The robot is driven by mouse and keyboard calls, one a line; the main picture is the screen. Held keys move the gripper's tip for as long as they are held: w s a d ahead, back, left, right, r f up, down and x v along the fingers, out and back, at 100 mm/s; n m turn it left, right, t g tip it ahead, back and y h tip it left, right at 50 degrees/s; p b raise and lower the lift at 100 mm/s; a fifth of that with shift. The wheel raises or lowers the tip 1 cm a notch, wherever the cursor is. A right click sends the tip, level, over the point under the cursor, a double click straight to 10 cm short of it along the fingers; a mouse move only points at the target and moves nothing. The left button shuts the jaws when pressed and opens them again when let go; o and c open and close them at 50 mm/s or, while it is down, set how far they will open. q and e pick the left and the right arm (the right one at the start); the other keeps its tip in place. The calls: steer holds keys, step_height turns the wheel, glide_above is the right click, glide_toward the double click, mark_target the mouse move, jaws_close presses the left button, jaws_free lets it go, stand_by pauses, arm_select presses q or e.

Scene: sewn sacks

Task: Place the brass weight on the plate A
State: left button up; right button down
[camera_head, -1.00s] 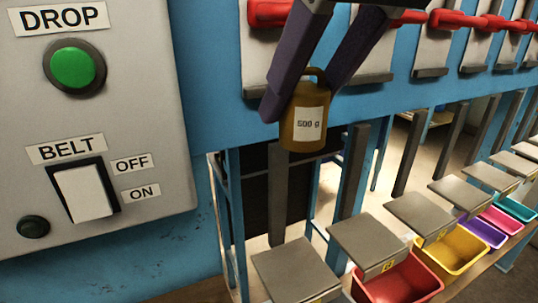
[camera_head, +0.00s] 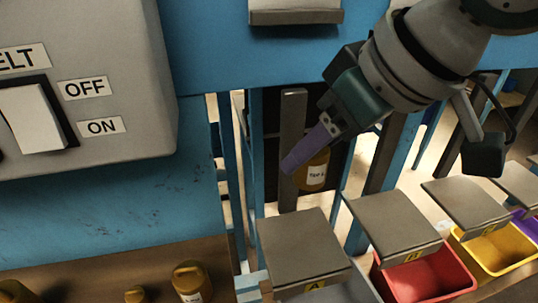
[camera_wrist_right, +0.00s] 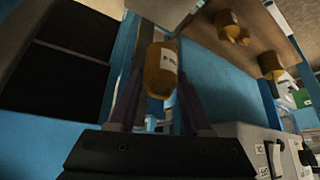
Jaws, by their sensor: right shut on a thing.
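The brass weight (camera_head: 314,174) is a squat brass-coloured cylinder with a white label. My right gripper (camera_head: 302,166) is shut on it and holds it in the air, with one purple finger in front of it in the head view. In the right wrist view the weight (camera_wrist_right: 153,78) sits between the two fingers of the right gripper (camera_wrist_right: 156,92). Plate A (camera_head: 303,245) is a bare grey square plate with a yellow A tag on its front edge. The weight appears above and behind it; the exact gap cannot be told. My left gripper is not in view.
More grey plates stand to the right, the nearest one (camera_head: 392,225) above a red bin (camera_head: 425,278). A dark upright post (camera_head: 291,140) rises behind plate A. Several other brass weights (camera_head: 190,282) stand on the wooden shelf at lower left. A grey switch box (camera_head: 130,60) is at upper left.

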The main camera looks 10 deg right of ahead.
step_height(320, 180, down, 9)
steer(key=shift+r+b, duration=0.2)
steer(key=shift+b, duration=0.4)
steer(key=shift+f+b, duration=0.5)
steer(key=shift+f, duration=1.7)
